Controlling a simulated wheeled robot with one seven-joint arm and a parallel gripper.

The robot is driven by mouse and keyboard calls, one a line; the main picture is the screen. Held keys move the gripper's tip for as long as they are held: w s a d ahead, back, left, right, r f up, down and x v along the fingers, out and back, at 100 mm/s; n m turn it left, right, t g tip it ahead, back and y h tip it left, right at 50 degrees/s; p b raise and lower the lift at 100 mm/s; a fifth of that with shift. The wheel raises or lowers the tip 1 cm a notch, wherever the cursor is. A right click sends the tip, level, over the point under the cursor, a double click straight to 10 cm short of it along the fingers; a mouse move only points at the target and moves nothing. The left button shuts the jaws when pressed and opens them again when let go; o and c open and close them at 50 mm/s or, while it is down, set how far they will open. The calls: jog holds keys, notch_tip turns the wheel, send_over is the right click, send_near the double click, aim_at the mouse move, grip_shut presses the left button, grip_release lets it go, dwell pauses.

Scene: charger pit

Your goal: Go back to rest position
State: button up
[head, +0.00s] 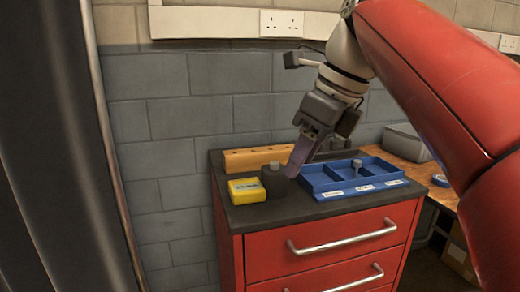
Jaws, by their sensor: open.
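My gripper (295,168) is at the end of my red arm, pointing down over the dark top of the red drawer cabinet (300,245). Its fingers show nearly edge-on, and I see nothing held between them. The fingertips appear close to the right side of a black block (274,184) with a grey knob on top. I cannot tell whether they touch it. A yellow box (246,191) with a pale label sits just left of the block.
A blue tray (345,190) with several compartments stands right of the gripper; a small grey piece (357,166) is in it. A wooden block with holes (255,158) lies behind. A grey brick wall (215,115) is at the back. A wooden bench (425,172) is at right.

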jog(key=s+d+f+n+t+h, duration=0.1)
jog(key=s+d+f+n, duration=0.2)
jog(key=f+n, duration=0.5)
jog(key=s+d+f+n+t+h, duration=0.1)
jog(key=s+f+n, duration=0.3)
jog(key=f+n, duration=0.4)
jog(key=s+d+f+n+t+h, duration=0.1)
jog(key=s+d+f+n, duration=0.3)
jog(key=f+n, duration=0.4)
notch_tip(320, 180, down, 4)
jog(key=shift+s+d+r+h, duration=0.2)
jog(key=shift+s+d+h, duration=0.1)
jog(key=shift+h, duration=0.1)
jog(key=shift+w+r, duration=0.1)
